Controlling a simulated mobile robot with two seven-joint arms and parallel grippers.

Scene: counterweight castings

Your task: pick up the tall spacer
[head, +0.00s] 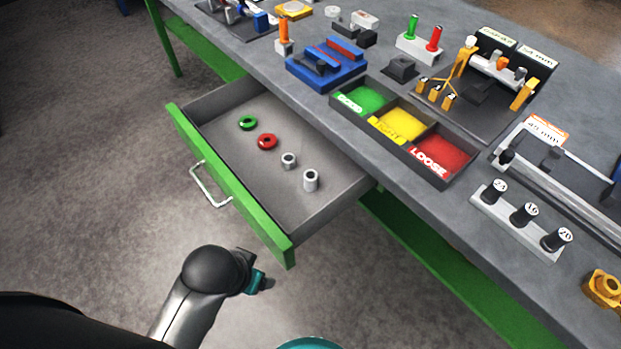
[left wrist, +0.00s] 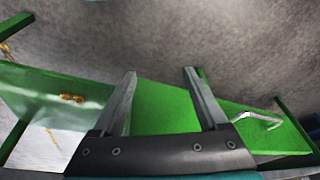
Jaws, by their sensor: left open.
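The tall spacer (head: 311,180) is a light grey, hollow cylinder standing upright in the open drawer, at its right end. A shorter grey spacer (head: 289,160) stands to its left, then a red ring (head: 267,141) and a green ring (head: 248,122). My left gripper (left wrist: 161,73) is open, with nothing between its two fingers in the left wrist view. In the head view, my left arm ends outside the drawer, below its front; the fingers are hardly visible there. No spacer shows in the left wrist view. My right gripper is not in view.
The drawer has a green front (head: 227,184) and a metal handle (head: 208,186). The grey bench top (head: 405,168) overhangs its back. On it are a three-colour tray (head: 338,105), a grey block with black knobs (head: 490,204) and several fixtures. Floor is clear left of the drawer.

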